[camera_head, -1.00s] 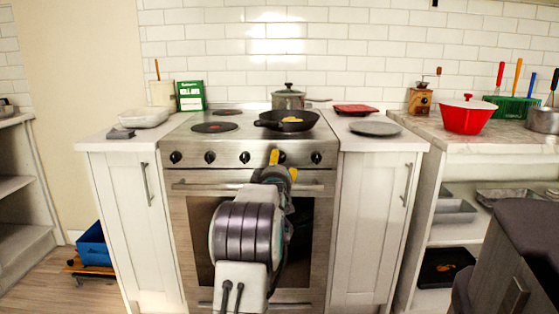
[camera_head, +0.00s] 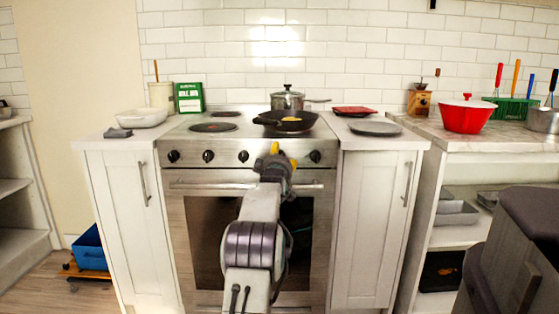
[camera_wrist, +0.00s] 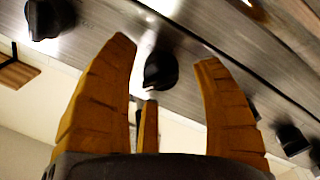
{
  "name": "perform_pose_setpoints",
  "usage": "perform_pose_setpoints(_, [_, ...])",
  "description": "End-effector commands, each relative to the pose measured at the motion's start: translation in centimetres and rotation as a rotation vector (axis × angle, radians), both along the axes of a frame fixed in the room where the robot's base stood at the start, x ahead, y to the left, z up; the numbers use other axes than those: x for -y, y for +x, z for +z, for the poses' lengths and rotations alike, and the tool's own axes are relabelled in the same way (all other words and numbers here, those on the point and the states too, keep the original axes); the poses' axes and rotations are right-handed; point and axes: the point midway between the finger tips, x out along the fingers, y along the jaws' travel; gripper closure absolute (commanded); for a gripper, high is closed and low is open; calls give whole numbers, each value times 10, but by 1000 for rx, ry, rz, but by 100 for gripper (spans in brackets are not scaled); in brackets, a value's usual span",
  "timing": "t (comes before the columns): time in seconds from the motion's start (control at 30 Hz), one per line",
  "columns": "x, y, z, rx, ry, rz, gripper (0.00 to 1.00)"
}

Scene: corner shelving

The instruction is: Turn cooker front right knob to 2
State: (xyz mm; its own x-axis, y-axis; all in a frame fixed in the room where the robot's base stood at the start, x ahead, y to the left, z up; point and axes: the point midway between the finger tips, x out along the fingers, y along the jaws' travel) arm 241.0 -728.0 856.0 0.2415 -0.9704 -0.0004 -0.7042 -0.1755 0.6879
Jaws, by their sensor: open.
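The cooker (camera_head: 230,178) has a row of black knobs on its steel front panel. The rightmost knob (camera_head: 315,156) shows clear of my gripper (camera_head: 282,154), and another knob (camera_head: 243,156) shows to its left. My gripper, with yellow fingers, is at the panel between these two and hides that part of it. In the wrist view, the open fingers stand on either side of a black knob (camera_wrist: 160,70), with gaps showing on both sides. Other knobs lie outside the fingers at left (camera_wrist: 48,18) and right (camera_wrist: 292,140). No dial numbers are readable.
The oven handle (camera_head: 205,185) runs just below the knobs, behind my arm. A black frying pan (camera_head: 270,121) and a steel pot (camera_head: 288,100) stand on the cooker top. White cabinets flank the cooker. A dark block (camera_head: 520,240) stands at lower right.

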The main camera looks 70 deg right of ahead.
Motion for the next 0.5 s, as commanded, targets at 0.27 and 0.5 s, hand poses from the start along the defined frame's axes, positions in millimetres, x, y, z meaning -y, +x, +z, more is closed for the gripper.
perform_pose_setpoints(0.27, [8, 2, 0, 0, 0, 0, 40])
perform_pose_setpoints(0.5, [9, 2, 0, 0, 0, 0, 40])
